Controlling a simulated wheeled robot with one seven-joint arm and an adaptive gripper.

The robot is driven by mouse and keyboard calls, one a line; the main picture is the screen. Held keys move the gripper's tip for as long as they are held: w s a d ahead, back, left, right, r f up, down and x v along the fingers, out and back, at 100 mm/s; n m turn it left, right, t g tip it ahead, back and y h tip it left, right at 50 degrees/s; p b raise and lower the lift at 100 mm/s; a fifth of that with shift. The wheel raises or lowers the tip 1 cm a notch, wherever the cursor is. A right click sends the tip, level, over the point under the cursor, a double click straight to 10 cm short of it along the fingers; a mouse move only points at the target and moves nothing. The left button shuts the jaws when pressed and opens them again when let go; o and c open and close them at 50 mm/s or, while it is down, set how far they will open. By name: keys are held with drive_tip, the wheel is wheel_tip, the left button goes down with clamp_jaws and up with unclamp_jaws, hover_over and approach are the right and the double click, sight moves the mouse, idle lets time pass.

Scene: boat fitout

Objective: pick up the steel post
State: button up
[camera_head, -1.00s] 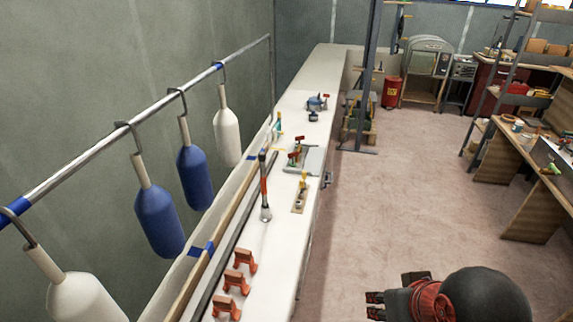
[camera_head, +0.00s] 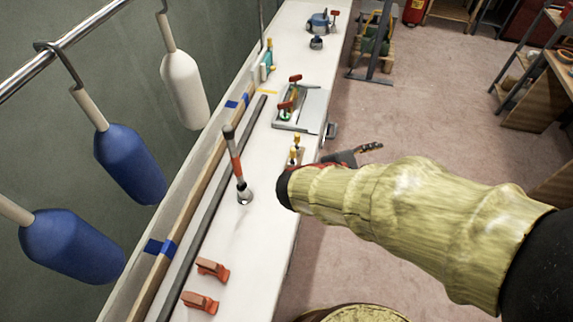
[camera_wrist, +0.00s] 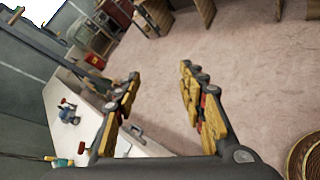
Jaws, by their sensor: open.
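An upright slim post (camera_head: 236,165), with a dark top, an orange-red band and a shiny steel foot, stands on the white bench (camera_head: 262,255). It looks like the steel post. My gripper (camera_head: 360,153) is to its right, past the bench's right edge, partly hidden behind my yellowish arm sleeve. In the wrist view my gripper (camera_wrist: 160,72) is open and empty, with its fingers wide apart over the floor side of the bench. I cannot make out the post in the wrist view.
A long dark bar (camera_head: 210,217) lies along the bench left of the post. Orange clamps (camera_head: 212,268) stand in front. A grey tool plate (camera_head: 303,110) and a blue vise (camera_head: 318,22) are farther back. Blue and white fenders (camera_head: 130,165) hang at left.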

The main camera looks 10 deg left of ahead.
drive_tip(key=w+a+f+n+t+y+b, duration=0.1)
drive_tip(key=w+a+f+n+t, duration=0.1)
drive_tip(key=a+n+t, duration=0.3)
drive_tip(key=w+a+f+n+y, duration=0.2)
drive_tip(key=a, duration=0.5)
drive_tip(key=n+t+y+b, duration=0.2)
drive_tip(key=n+t+y, duration=0.1)
drive_tip(key=n+y, duration=0.95)
approach(235, 165)
drive_tip(key=w, duration=0.4)
drive_tip(key=shift+a+n, duration=0.25)
drive_tip(key=shift+a, duration=0.3)
drive_tip(key=shift+b+x, duration=1.45)
drive_tip(key=shift+x, duration=2.2)
drive_tip(key=shift+r, duration=0.1)
drive_tip(key=shift+c, duration=0.4)
drive_tip(key=shift+d+h, duration=0.1)
drive_tip(key=shift+h, duration=0.15)
clamp_jaws()
